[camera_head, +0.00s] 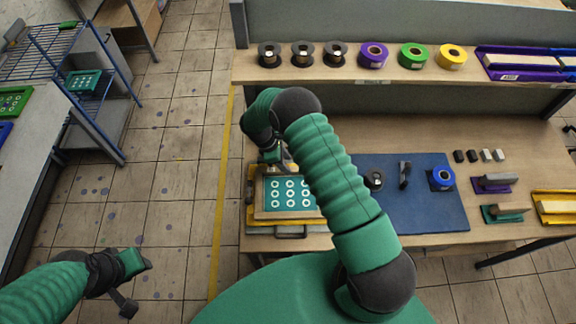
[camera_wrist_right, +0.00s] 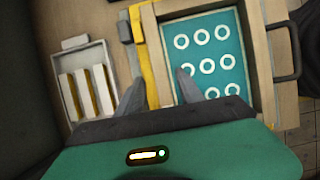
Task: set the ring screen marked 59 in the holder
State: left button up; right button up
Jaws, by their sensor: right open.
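A teal screen (camera_head: 291,192) with rows of white rings lies in a wooden frame at the left of the workbench, partly behind my right arm. A yellow holder part (camera_head: 251,190) runs along its left side. In the right wrist view the ring screen (camera_wrist_right: 207,55) lies flat beside the yellow part (camera_wrist_right: 151,55). I cannot read a 59 on it, nor tell whether it is fixed. My right gripper (camera_wrist_right: 160,92) is open and empty, with one finger over the screen's lower left corner. My left gripper (camera_head: 128,285) hangs over the floor, far from the bench.
A white tray (camera_wrist_right: 84,85) with pale bars lies left of the yellow part. A blue mat (camera_head: 420,210) holds a blue roll (camera_head: 441,178). Spools and tape rolls (camera_head: 413,56) line the shelf above. Another teal ring screen (camera_head: 84,81) lies on the blue rack.

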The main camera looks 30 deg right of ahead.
jog(key=b+v, duration=0.2)
jog(key=v, duration=0.7)
jog(key=s+a+r+m+t+y, duration=0.1)
jog(key=s+a+r+m+t, duration=0.1)
jog(key=s+a+r+m, duration=0.3)
jog(key=s+r+m+t+y, duration=0.1)
jog(key=s+r+m+y, duration=0.15)
jog(key=s, duration=0.55)
jog(key=s+a+r+m+t+y, duration=0.1)
jog(key=s+a+r+m+t, duration=0.1)
jog(key=s+a+r+m, duration=0.3)
pick_arm(q)
jog(key=s+b+x, duration=0.3)
jog(key=b+x, duration=0.9)
jog(key=x, duration=0.3)
jog(key=shift+d+f+b, duration=0.15)
jog(key=shift+f+b, duration=0.2)
jog(key=shift+b, duration=0.05)
pick_arm(e)
notch_tip(320, 180, down, 14)
jog(key=d, duration=0.2)
jog(key=shift+d+n, duration=0.3)
jog(key=shift+n, duration=0.05)
pick_arm(q)
jog(key=shift+s+d, duration=0.1)
jog(key=shift+s, duration=0.25)
pick_arm(e)
jog(key=shift+s+d+h, duration=0.1)
jog(key=shift+s+h, duration=0.1)
jog(key=shift+h, duration=0.05)
